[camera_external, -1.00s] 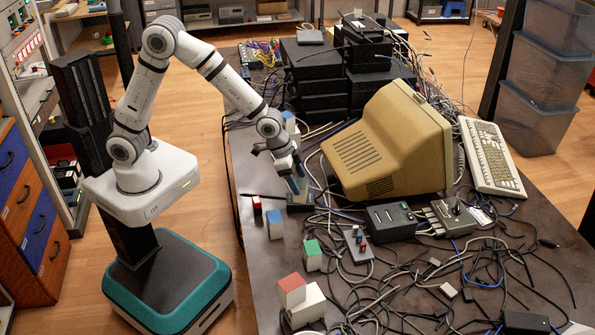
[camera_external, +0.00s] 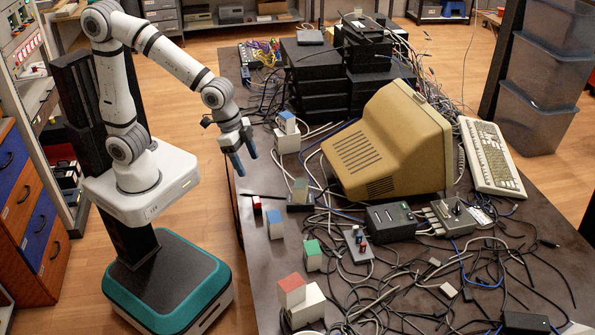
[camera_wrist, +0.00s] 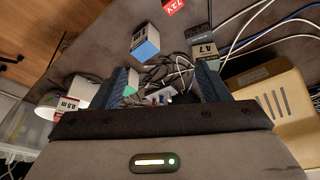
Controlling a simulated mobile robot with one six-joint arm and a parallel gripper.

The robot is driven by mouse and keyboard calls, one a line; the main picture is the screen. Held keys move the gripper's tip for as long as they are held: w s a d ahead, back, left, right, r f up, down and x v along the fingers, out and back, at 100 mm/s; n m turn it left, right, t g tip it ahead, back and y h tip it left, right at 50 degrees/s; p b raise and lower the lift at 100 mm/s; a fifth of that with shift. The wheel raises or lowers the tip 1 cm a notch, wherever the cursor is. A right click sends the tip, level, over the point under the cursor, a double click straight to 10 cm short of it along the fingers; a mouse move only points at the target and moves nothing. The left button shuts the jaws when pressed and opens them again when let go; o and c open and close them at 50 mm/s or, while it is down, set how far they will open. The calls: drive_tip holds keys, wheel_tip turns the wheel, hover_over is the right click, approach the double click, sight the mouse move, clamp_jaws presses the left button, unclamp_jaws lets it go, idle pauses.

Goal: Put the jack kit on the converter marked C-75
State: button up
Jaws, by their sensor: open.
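A small grey-green box (camera_external: 300,187) stands on a low dark block (camera_external: 299,203) left of the monitor's front. In the wrist view a dark box with a pale label reading something like "4.7" (camera_wrist: 203,48) appears near the right finger. I cannot read C-75 anywhere, nor tell for sure which item is the jack kit. My gripper (camera_external: 241,160) is open and empty, its blue fingers pointing down above the table's left edge, left of and apart from that pair. The wrist view shows the gripper (camera_wrist: 166,84) with nothing between its fingers.
Near the left edge stand a red-and-black box (camera_external: 257,206), a blue-topped box (camera_external: 275,225), a green-topped box (camera_external: 312,256) and a red-topped box (camera_external: 291,289) on a white block. Another blue-topped box (camera_external: 287,122) sits behind. Beige monitor (camera_external: 385,140) and cables crowd the right.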

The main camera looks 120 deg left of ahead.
drive_tip(key=s+d+r+m, duration=0.1)
drive_tip(key=s+d, duration=0.4)
drive_tip(key=s, duration=0.3)
drive_tip(key=s+d+m+g, duration=0.1)
drive_tip(key=s+d, duration=0.5)
drive_tip(key=s, duration=0.2)
drive_tip(key=shift+d+r+m+h, duration=0.2)
drive_tip(key=shift+r+m+h, duration=0.15)
drive_tip(key=shift+m+h, duration=0.05)
drive_tip(key=shift+r, duration=0.15)
